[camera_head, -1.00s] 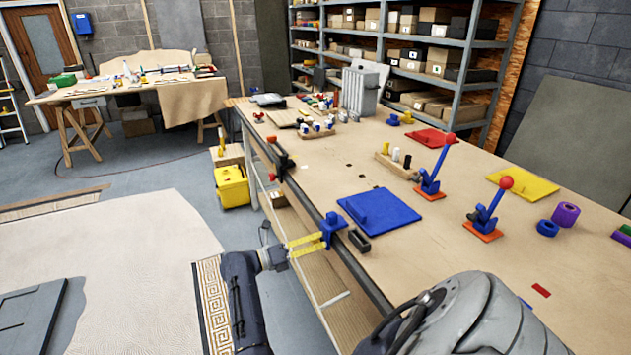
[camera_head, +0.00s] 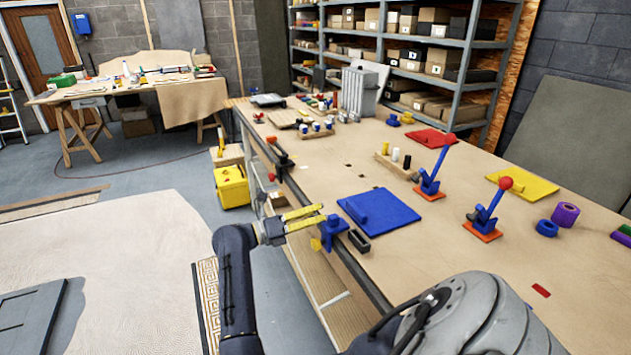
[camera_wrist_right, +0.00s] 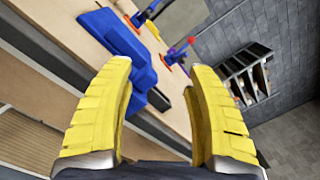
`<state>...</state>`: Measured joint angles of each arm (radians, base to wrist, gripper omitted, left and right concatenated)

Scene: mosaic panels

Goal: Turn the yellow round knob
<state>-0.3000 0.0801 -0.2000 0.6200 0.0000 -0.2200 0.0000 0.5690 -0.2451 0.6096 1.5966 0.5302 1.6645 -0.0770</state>
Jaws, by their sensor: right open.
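The yellow round knob (camera_head: 316,244) shows as a small yellow piece on the left side of a blue fixture (camera_head: 333,229) at the workbench's front edge. My right gripper (camera_head: 322,214) has long yellow fingers, spread apart with nothing held. In the head view its tips are at the upper part of the blue fixture, above the knob; I cannot tell whether they touch. In the right wrist view the blue fixture (camera_wrist_right: 147,75) lies beyond the open fingers (camera_wrist_right: 162,72), and I cannot make out the knob there. My left gripper is not in view.
A black block (camera_head: 359,241) sits just right of the fixture, and a blue panel (camera_head: 390,212) lies behind it. Two blue levers with red balls (camera_head: 505,184) stand farther right.

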